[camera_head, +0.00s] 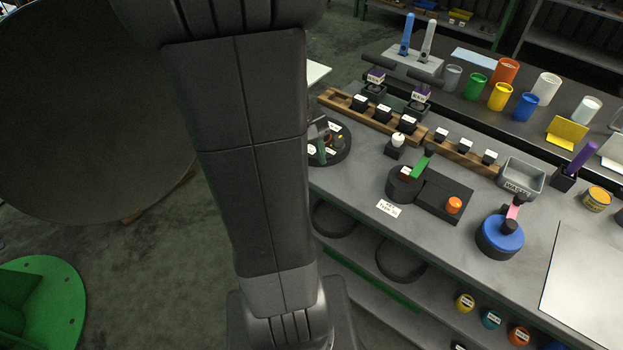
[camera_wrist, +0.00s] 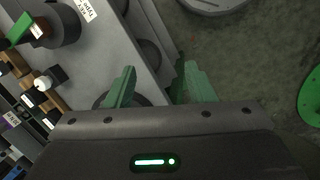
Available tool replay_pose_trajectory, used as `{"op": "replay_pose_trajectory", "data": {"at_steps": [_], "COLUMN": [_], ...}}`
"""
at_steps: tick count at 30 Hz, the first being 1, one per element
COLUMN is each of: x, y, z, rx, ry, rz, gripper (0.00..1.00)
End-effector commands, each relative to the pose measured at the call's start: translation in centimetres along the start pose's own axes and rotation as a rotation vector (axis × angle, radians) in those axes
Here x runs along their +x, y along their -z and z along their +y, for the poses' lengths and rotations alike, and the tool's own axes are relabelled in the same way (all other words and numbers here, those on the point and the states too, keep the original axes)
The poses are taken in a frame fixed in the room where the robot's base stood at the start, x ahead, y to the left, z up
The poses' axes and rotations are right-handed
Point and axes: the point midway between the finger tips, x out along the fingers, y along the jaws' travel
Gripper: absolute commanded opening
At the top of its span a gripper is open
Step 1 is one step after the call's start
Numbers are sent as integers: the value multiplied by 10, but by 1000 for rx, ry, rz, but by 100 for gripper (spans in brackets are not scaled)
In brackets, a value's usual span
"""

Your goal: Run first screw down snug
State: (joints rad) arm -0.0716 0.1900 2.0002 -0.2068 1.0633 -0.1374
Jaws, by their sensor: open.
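My gripper (camera_wrist: 160,78) is open and empty in the wrist view, its two green fingers apart over the bench's edge and the floor. In the head view my arm hides most of it. No screw can be made out in either view. A black assembly (camera_head: 430,190) with a green lever (camera_head: 421,166) and an orange knob (camera_head: 454,205) sits on the bench. Its round part with the green lever also shows at the wrist view's top left (camera_wrist: 55,28). My gripper is well apart from it.
The grey bench (camera_head: 350,185) holds wooden racks (camera_head: 372,119) of labelled black blocks, a round black tray (camera_head: 341,152), a blue round device (camera_head: 500,237) and a grey bin (camera_head: 521,177). Coloured cups (camera_head: 504,70) stand behind. Open floor (camera_head: 150,255) lies left of the bench.

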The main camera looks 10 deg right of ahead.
Motion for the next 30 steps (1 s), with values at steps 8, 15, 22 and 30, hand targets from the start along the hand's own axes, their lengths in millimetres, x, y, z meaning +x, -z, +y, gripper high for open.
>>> {"op": "replay_pose_trajectory", "data": {"at_steps": [8,15,22,30], "x": [4,4,4,2], "y": [-12,-13,-12,-6], "z": [-3,-3,-3,-2], "rx": [80,87,86,50], "ry": [12,14,13,8], "rz": [7,7,8,5], "gripper": [49,49,49,49]}}
